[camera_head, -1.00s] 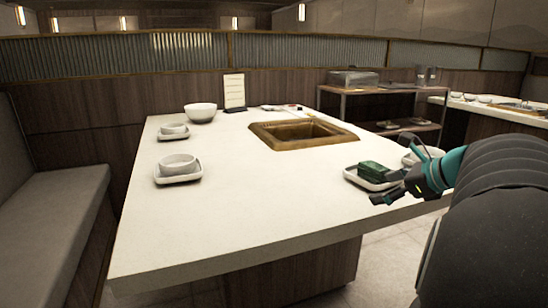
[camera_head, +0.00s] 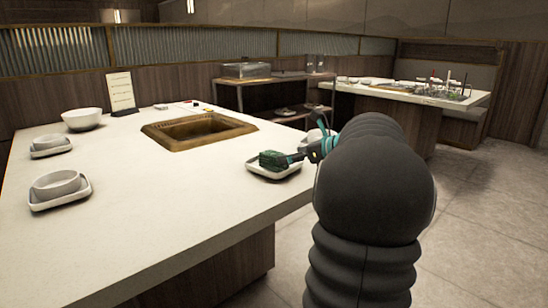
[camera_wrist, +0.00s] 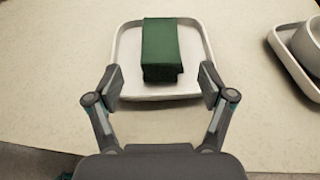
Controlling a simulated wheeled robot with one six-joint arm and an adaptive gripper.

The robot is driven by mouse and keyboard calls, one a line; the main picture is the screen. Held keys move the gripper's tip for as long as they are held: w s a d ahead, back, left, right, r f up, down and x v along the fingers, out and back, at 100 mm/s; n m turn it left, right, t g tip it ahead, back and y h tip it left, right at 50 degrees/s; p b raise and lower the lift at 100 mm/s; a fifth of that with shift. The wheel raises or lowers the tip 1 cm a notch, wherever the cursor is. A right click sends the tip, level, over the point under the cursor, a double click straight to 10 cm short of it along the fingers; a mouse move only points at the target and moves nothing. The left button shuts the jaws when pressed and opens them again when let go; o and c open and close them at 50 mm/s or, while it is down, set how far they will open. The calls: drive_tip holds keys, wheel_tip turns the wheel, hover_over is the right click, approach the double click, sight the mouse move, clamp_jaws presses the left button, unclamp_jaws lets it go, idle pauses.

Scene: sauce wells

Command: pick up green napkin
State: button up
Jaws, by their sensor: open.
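The green napkin (camera_wrist: 160,48) is a folded dark green block lying on a square white plate (camera_wrist: 120,60) in the wrist view. My gripper (camera_wrist: 160,84) is open, its two fingers apart at the near left and right edges of the plate. The napkin lies ahead of the fingers, near the middle of the gap, and nothing is held. In the head view the napkin (camera_head: 272,159) shows at the table's right edge on the plate (camera_head: 270,174). There my gripper (camera_head: 303,155) is close to it, partly hidden behind my arm.
A white dish with a bowl (camera_wrist: 307,45) stands right of the plate. The table (camera_head: 150,200) has a square brown well (camera_head: 195,131). Bowls (camera_head: 58,184) on small plates stand at left, with a menu card (camera_head: 121,92) at the back. The table's front middle is clear.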

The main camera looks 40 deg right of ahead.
sight(277, 154)
drive_tip(key=shift+w+r+x, duration=0.1)
drive_tip(key=shift+r+x, duration=0.05)
drive_tip(key=shift+x, duration=0.75)
drive_tip(key=shift+w+r+x, duration=0.1)
drive_tip(key=shift+r+x, duration=0.1)
drive_tip(key=shift+x, duration=0.7)
drive_tip(key=shift+r+x, duration=0.15)
drive_tip(key=shift+x, duration=0.75)
drive_tip(key=shift+c, duration=0.2)
drive_tip(key=shift+s, duration=0.1)
drive_tip(key=c, duration=0.9)
